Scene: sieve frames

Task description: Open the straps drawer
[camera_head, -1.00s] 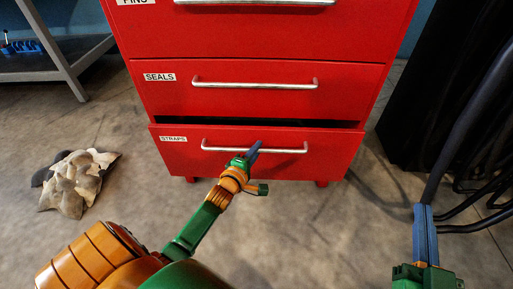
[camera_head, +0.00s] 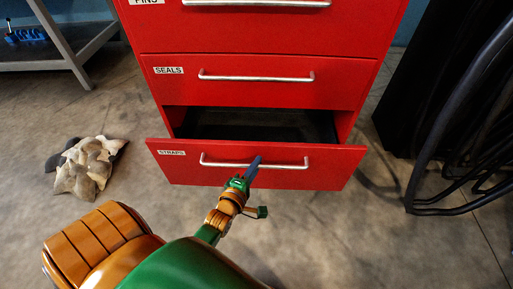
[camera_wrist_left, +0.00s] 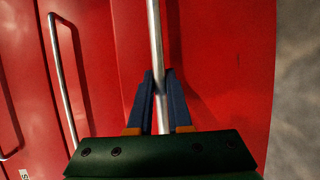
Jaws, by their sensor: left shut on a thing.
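The red straps drawer (camera_head: 200,176) is the lowest in the cabinet, with a white "STRAPS" label at its left. It stands well out from the cabinet, and its dark inside shows behind the front. My left gripper (camera_head: 254,166) is at the middle of its silver bar handle (camera_head: 218,163). In the left wrist view the blue fingers (camera_wrist_left: 160,98) are shut around the handle bar (camera_wrist_left: 154,40). My right gripper is not in view.
The seals drawer (camera_head: 300,95) above is shut, as is the pins drawer (camera_head: 270,35). A crumpled grey-beige heap (camera_head: 85,168) lies on the floor at left. A grey shelf (camera_head: 60,60) stands at back left. Black curved tubing (camera_head: 440,150) is at right. Floor before the drawer is clear.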

